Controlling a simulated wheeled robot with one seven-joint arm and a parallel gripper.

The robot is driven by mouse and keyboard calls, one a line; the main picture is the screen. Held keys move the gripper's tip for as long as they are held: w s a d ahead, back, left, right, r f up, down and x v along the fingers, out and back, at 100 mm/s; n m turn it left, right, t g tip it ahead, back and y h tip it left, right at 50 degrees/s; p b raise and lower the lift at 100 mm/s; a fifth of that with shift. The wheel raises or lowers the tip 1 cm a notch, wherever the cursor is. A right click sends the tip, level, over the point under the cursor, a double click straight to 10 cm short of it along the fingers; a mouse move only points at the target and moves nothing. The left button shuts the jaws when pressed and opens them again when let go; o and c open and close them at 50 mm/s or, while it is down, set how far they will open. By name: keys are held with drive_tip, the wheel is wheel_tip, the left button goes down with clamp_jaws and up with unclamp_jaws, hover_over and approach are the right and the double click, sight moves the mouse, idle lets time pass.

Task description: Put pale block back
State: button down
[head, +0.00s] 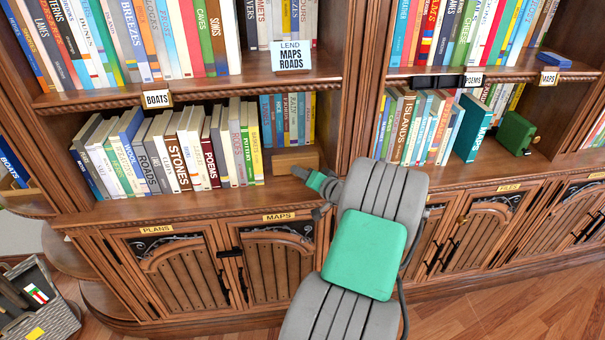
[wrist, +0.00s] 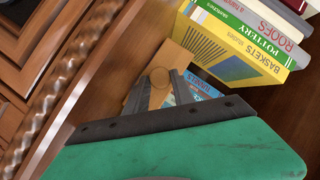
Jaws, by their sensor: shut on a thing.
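The pale block (head: 292,158) is a tan wooden piece on the lower shelf of the left bookcase, just right of the row of books. In the wrist view the block (wrist: 175,60) lies between and beyond the fingertips, close to the yellow BASKETS book (wrist: 240,48). My gripper (head: 299,172) reaches in from the front right and is shut on the block; in the wrist view the gripper (wrist: 160,80) has a finger at each side of it. The block's near end is partly hidden by the fingers. Whether it rests on the shelf board I cannot tell.
Small blue and coloured books (head: 287,118) stand behind the block. A tall row of books (head: 170,150) fills the shelf to the left. The upright post (head: 345,120) is close on the right. The shelf's front edge (head: 200,213) runs below.

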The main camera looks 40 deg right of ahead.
drive_tip(key=shift+f, duration=0.15)
drive_tip(key=c, duration=1.1)
unclamp_jaws()
